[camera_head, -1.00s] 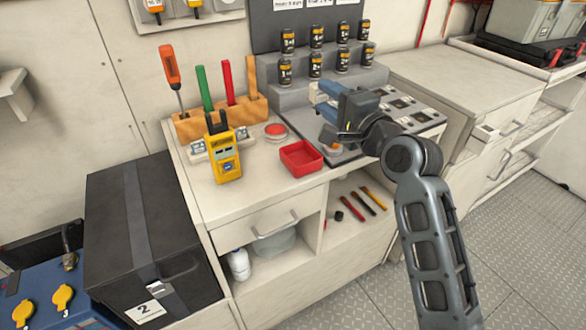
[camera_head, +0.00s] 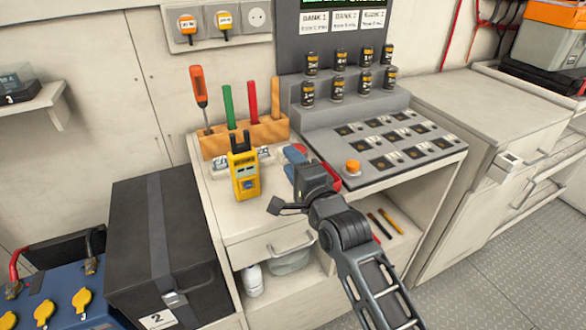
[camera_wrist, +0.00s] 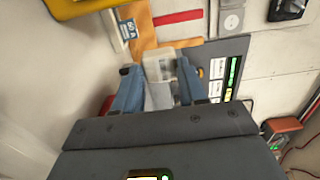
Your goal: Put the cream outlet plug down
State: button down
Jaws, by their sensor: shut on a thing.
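My gripper (camera_head: 294,154) is over the right part of the counter, near the wooden tool rack. In the wrist view its blue fingers (camera_wrist: 158,88) are shut on a pale cream block, the cream outlet plug (camera_wrist: 158,68). The head view does not show the plug clearly; my gripper hides it. I cannot tell how far it is above the counter (camera_head: 215,200). A wall outlet strip (camera_head: 228,28) holds two orange plugs and one free round socket at its right.
A yellow meter (camera_head: 245,175) stands just left of my gripper. The wooden rack (camera_head: 220,142) holds upright tools. A red tray (camera_head: 327,181) is partly hidden behind my arm. The grey slotted panel (camera_head: 400,150) and several black cells on steps are at the right.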

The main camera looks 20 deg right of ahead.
jog(key=shift+f, duration=0.8)
jog(key=shift+f, duration=0.4)
jog(key=shift+f+b, duration=0.25)
jog(key=shift+b, duration=0.1)
jog(key=c, duration=0.6)
grip_release()
jog(key=shift+r, duration=0.15)
